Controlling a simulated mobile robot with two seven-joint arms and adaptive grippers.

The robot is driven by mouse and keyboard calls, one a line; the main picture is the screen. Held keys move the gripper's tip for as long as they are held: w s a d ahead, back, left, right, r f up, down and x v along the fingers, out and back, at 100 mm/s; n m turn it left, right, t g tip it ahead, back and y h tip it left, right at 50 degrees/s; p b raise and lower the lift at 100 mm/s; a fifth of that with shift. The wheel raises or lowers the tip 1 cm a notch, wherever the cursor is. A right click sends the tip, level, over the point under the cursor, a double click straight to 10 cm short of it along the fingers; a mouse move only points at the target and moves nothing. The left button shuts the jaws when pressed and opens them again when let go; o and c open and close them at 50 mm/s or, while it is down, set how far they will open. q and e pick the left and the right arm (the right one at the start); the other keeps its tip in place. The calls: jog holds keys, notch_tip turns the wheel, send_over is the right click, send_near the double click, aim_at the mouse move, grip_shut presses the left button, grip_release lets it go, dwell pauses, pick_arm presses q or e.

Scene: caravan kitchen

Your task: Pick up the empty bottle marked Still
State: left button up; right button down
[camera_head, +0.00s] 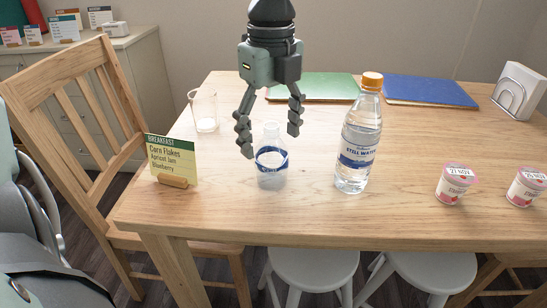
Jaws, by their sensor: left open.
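A short clear bottle (271,176) with a blue band stands upright on the wooden table, left of centre. It has no cap and looks empty; the lettering on its band is too small to read surely. My left gripper (268,141) points down from above with its fingers open, the bottle's neck between them and its body below. I cannot tell whether the fingers touch it. A taller bottle (359,140) with an orange cap, labelled "Still Water", stands to the right and holds clear liquid. My right gripper is not in view.
A chair (75,75) stands left. The table's front middle is clear.

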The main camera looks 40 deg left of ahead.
aim_at(271, 151)
pick_arm(q)
jog(key=shift+f, duration=1.9)
jog(key=c, duration=0.9)
jog(key=shift+o, duration=0.2)
jog(key=shift+r, duration=0.1)
